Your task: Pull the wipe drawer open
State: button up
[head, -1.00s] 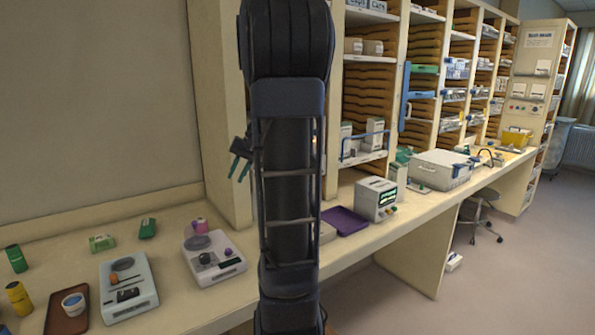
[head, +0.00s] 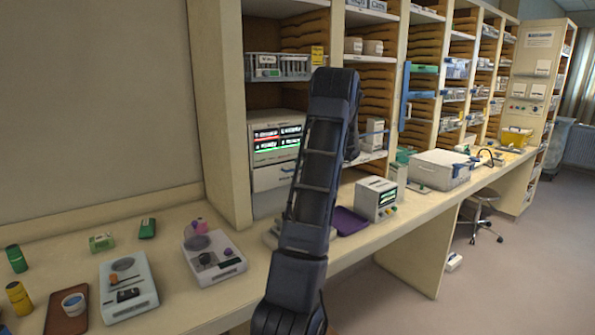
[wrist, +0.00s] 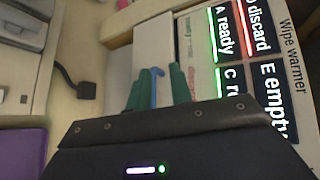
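The wipe warmer (head: 276,136) is a white unit with a lit display, inside the left shelf bay. Its white drawer front (head: 270,178) is below the display and looks closed. In the wrist view the label "Wipe warmer" and the display (wrist: 246,62) appear rotated, at the right. My gripper (wrist: 160,92) has green fingers that stand apart. A thin blue handle (wrist: 155,86) shows between them in this view, with gaps on both sides. Whether it is fully between the fingertips in depth, I cannot tell. In the head view my arm hides the gripper.
A rack of tubes (head: 277,66) sits on the shelf above the warmer. On the counter, a purple tray (head: 348,221) and a monitor (head: 377,199) stand to the right, and a scale-like device (head: 213,258) to the left. The floor at the right is mostly clear.

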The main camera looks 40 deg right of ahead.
jog(key=s+d+f+m+t, duration=0.1)
jog(key=s+d+f+t, duration=0.15)
jog(key=d, duration=0.65)
jog(key=x, duration=1.1)
jog(key=shift+w+d, duration=0.2)
jog(key=shift+w, duration=0.05)
grip_shut()
